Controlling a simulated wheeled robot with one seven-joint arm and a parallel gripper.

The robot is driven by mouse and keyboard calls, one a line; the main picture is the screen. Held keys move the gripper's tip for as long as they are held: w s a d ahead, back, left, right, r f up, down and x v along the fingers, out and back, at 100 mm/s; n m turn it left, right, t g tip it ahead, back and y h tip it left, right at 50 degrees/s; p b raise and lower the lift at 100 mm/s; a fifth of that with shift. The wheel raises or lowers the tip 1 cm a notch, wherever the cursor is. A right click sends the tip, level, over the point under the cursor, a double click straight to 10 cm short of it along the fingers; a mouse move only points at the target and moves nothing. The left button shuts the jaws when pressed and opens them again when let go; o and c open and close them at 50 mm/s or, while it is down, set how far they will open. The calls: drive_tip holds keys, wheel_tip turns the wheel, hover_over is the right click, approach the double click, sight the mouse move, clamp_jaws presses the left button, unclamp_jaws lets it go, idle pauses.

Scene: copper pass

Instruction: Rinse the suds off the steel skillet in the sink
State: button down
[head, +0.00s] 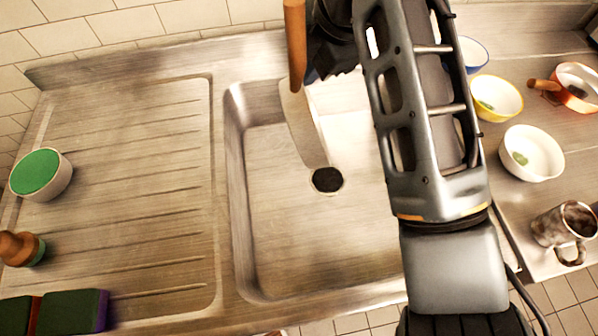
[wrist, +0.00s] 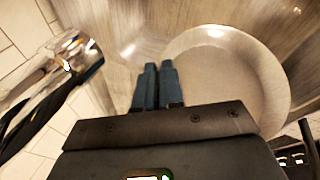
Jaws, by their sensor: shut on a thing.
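The steel skillet (head: 308,130) is over the sink basin (head: 275,230), seen nearly edge-on and tilted in the head view. A wooden handle (head: 295,45) rises from its upper end. Its broad, pale round face (wrist: 235,80) shows in the wrist view, just beyond and right of my fingers; I cannot make out distinct suds. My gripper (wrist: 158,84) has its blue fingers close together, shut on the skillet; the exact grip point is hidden. In the head view my arm hides most of the gripper and the basin's right part. The dark drain (head: 327,180) shows below the skillet.
A chrome tap (wrist: 50,75) is close on the left in the wrist view. A ribbed drainboard (head: 140,180) lies left, with a green-topped bowl (head: 60,180), a wooden-knobbed brush (head: 15,248) and dark sponges (head: 75,312). Bowls (head: 531,153), an orange pan (head: 572,85) and a mug (head: 562,226) stand right.

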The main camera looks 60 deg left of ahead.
drive_tip(key=shift+r, duration=0.1)
drive_tip(key=shift+r, duration=2)
